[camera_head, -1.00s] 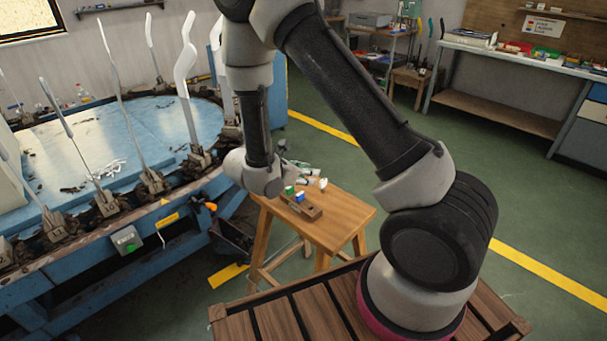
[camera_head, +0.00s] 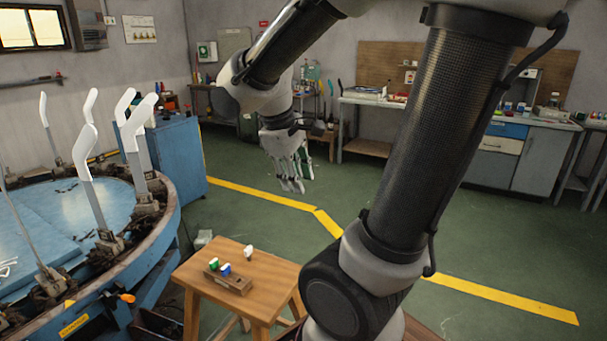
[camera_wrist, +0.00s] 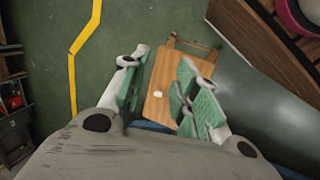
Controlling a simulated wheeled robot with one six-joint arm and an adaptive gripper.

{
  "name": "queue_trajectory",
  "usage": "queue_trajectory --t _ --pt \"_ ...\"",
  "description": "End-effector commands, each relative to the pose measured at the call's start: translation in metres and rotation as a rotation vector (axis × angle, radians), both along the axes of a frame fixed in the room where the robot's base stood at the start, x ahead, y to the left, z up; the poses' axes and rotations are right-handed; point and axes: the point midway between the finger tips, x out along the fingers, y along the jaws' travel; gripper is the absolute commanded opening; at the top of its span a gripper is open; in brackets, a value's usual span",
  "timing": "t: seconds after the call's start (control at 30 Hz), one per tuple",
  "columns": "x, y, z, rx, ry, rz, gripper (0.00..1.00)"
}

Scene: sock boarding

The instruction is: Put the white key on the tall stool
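The white key (camera_head: 248,252) rests on the wooden stool top (camera_head: 268,271), apart from the wooden block. The block (camera_head: 238,286) holds a green key (camera_head: 213,263) and a blue key (camera_head: 225,269). My gripper (camera_head: 295,184) hangs in the air above and behind the stool, clear of the key. In the wrist view my gripper (camera_wrist: 160,88) has its green-padded fingers spread wide with nothing between them. The white key (camera_wrist: 158,94) shows far below, in the gap between the fingers. The block is hidden in the wrist view, probably behind the right finger.
The round blue machine (camera_head: 160,225) with upright white sock forms (camera_head: 86,152) stands left, close to the stool. A workbench (camera_head: 370,103) and cabinets (camera_head: 500,150) line the back. Green floor with a yellow line (camera_head: 262,188) is open behind the stool.

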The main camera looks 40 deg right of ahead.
Motion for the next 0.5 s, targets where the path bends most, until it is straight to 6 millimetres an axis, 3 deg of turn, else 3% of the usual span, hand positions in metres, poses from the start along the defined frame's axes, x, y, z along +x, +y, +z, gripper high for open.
queue_trajectory --t 0.1,0.2,0.5 --pt "-0.034 0.009 0.020 0.168 -0.160 -0.148 0.30" --pt "-0.053 0.020 0.029 0.282 -0.261 -0.230 0.30" --pt "-0.070 0.036 0.040 0.413 -0.370 -0.308 0.30"
